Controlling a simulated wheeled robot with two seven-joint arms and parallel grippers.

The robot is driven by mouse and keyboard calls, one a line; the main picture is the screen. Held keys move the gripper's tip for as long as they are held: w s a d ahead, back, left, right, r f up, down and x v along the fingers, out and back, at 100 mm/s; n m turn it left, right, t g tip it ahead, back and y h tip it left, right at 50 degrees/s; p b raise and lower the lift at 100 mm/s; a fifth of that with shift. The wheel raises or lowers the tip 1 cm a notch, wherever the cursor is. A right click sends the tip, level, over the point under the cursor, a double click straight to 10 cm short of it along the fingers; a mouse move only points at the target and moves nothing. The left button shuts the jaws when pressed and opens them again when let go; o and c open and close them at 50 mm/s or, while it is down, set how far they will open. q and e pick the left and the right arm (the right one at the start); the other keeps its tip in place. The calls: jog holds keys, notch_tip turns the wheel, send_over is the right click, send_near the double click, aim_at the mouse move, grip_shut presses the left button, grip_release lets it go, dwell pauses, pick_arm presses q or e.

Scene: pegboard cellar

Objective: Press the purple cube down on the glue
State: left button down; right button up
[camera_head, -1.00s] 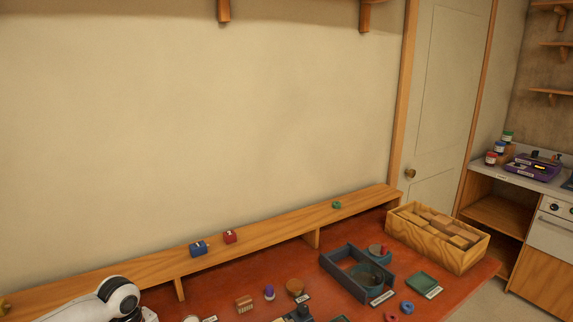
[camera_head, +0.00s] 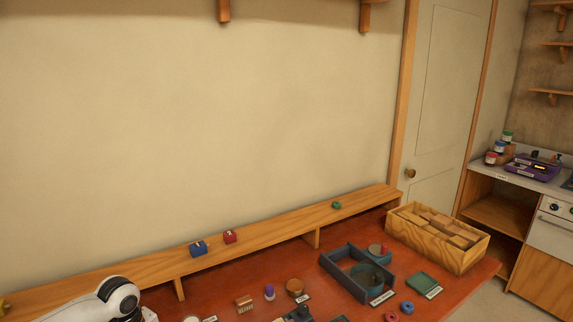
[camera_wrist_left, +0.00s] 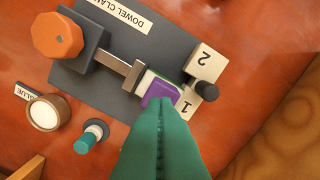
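The purple cube (camera_wrist_left: 160,92) is in the left wrist view, on the grey dowel clamp plate (camera_wrist_left: 105,57), beside the clamp's metal jaw (camera_wrist_left: 133,74). A pale strip shows along its edge; I cannot tell if it is glue. Pale blocks marked 1 (camera_wrist_left: 187,101) and 2 (camera_wrist_left: 206,62) are beside it. My left gripper (camera_wrist_left: 160,106) has its green fingers together, with their tips at the cube's near edge. They hide part of the cube, and I cannot tell whether they touch it. My right gripper is in neither view.
An orange knob (camera_wrist_left: 57,36) stands on the clamp. A glue pot (camera_wrist_left: 45,113) and a teal-capped item (camera_wrist_left: 90,135) stand nearby. In the head view, a dark frame (camera_head: 344,276) and a wooden crate (camera_head: 436,240) stand at the right of the red bench.

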pick_arm(q)
jog(key=shift+f+b, duration=0.3)
jog(key=shift+f, duration=0.6)
dwell(0.8)
dwell(0.3)
notch_tip(320, 180, up, 5)
jog(key=p, duration=0.5)
jog(key=shift+f, duration=0.1)
dwell(0.3)
